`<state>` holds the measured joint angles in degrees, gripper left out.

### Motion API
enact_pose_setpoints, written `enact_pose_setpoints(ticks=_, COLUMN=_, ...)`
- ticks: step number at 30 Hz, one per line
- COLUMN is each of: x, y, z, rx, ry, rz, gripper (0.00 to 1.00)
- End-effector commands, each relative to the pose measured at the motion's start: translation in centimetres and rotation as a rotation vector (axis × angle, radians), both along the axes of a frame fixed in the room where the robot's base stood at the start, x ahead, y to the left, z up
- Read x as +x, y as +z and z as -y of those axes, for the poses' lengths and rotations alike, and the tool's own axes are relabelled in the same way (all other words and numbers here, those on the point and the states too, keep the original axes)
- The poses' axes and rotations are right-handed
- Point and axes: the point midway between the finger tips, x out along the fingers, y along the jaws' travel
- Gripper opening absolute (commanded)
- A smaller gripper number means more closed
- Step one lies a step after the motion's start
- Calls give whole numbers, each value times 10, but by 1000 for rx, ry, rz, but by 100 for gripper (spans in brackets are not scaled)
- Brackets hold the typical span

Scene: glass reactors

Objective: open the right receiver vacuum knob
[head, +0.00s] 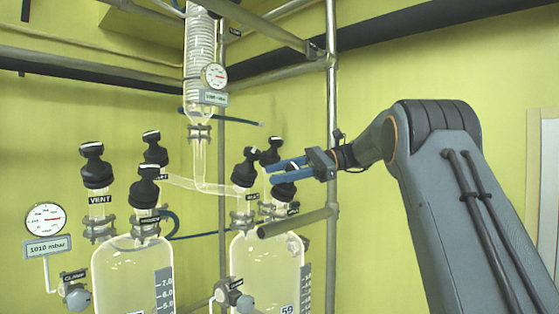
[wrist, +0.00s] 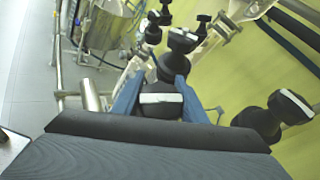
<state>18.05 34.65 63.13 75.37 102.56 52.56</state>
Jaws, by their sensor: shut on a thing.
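The right receiver (head: 262,275) is a clear glass vessel with several black-topped valves on its lid. My gripper (head: 269,173) reaches in from the right with two blue fingers. They are shut on the front-right black knob (head: 284,190), whose top they partly cover. In the wrist view that knob (wrist: 160,103) sits between the fingers, with a white bar across its top. The label under it is too small to read, so I cannot confirm it is the vacuum knob. A left knob (head: 245,168) and a back knob (head: 270,151) stand close by, apart from the fingers.
The left receiver (head: 130,270) has similar knobs, one labelled VENT (head: 97,165). A gauge (head: 45,218) beside it reads 1010 mbar. A glass coil column (head: 199,60) hangs above. A metal post (head: 332,120) and a horizontal bar (head: 295,222) are close to my gripper.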

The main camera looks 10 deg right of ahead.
Motion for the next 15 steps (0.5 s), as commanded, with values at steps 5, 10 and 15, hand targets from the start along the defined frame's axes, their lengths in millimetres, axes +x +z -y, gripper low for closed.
enact_pose_setpoints(ticks=5, x=-3, y=1, z=-1, rx=-38, ry=85, rz=26, gripper=16)
enact_pose_setpoints(ticks=10, x=-5, y=-1, z=0, rx=-60, ry=132, rz=44, gripper=16)
enact_pose_setpoints(ticks=15, x=-6, y=-2, z=0, rx=-71, ry=155, rz=51, gripper=16)
